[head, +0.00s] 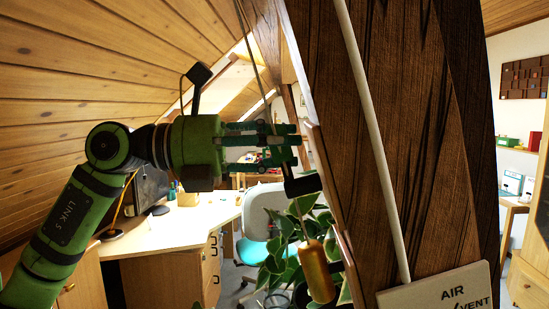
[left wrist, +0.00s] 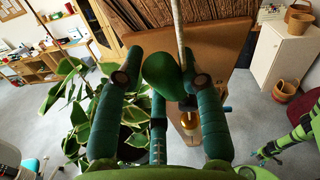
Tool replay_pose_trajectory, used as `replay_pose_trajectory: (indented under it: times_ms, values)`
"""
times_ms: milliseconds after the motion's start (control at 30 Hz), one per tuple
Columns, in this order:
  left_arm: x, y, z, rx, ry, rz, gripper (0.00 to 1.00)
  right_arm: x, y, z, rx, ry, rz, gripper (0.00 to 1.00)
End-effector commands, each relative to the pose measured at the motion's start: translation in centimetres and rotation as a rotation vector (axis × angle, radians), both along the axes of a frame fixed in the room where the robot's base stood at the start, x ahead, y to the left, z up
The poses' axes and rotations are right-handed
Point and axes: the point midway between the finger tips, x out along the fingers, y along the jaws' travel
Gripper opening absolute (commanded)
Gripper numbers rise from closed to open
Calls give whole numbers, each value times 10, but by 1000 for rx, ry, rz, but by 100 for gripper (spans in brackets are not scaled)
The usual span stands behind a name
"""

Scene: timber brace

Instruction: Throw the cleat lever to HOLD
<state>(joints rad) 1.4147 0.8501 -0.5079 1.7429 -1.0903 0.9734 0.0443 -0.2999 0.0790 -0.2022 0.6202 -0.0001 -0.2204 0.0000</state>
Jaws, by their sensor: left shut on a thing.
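A thin cord (head: 261,68) comes down beside the dark timber (head: 385,120) to an orange, rounded handle (head: 318,270). My left gripper (head: 292,147) is at the timber's left edge, with its fingers closed around the cord. In the left wrist view the cord (left wrist: 178,25) runs down between the fingers, and the handle (left wrist: 190,123) hangs beyond them. A black block (head: 303,185) sits just below my fingertips; I cannot tell whether it is the cleat lever. No HOLD mark is readable. My right gripper (left wrist: 262,154) shows small at the lower right of the wrist view.
A pale rod (head: 370,125) runs down the timber's face to a white sign (head: 438,290) reading AIR and VENT. A leafy plant (head: 285,250), a desk (head: 170,230) and a chair (head: 262,215) stand behind. A white cabinet (left wrist: 283,52) shows in the wrist view.

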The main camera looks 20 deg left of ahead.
Motion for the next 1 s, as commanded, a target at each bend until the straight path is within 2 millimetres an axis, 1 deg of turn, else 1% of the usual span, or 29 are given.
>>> replay_pose_trajectory:
  times_ms: [33,600,800,1000]
  values:
    - [-4,-2,-1,10,-50,12,0,0,-1,-8,-2,0,0,73]
    - [-34,-10,-1,139,-536,164,0,1,-3,-61,-3,-1,-2,73]
    - [-42,-13,-2,171,-665,205,0,1,-3,-76,-4,-1,-2,73]
    - [-47,-15,-2,195,-753,234,0,1,-3,-85,-3,-1,-3,73]
